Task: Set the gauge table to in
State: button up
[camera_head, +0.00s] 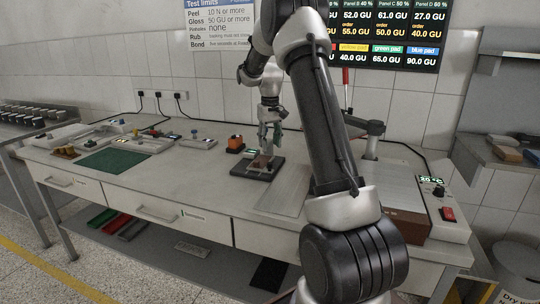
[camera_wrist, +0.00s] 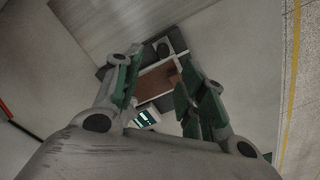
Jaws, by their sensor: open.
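A small black-based device (camera_head: 245,172), which looks like the gauge table, stands on the bench below my gripper (camera_head: 268,145). A small lit display (camera_wrist: 146,118) sits at the near side. My gripper also shows in the wrist view (camera_wrist: 156,68), with green-padded fingers spread apart and nothing held. The right fingertip is close to a small brown piece at the plate's edge; I cannot tell whether they touch.
An orange and black item (camera_head: 235,143) stands left of the device. A green mat (camera_head: 103,160) and several small instruments lie farther left. A grey panel (camera_head: 285,196) and a control box with a red switch (camera_head: 447,213) are to the right. The bench front is clear.

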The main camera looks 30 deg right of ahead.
notch_tip(320, 180, up, 4)
jog(key=shift+f, duration=0.1)
dwell(0.5)
jog(key=s+a+r+t, duration=0.1)
jog(key=s+a, duration=0.3)
jog(key=s, duration=0.8)
jog(key=s+a+r+n+t, duration=0.1)
jog(key=s+a+r, duration=0.3)
jog(key=s, duration=0.8)
jog(key=s+a+r+t, duration=0.2)
jog(key=s+a, duration=0.4)
jog(key=s, duration=0.6)
jog(key=shift+s+a+r, duration=0.2)
jog(key=shift+s+r, duration=0.1)
jog(key=shift+r, duration=0.1)
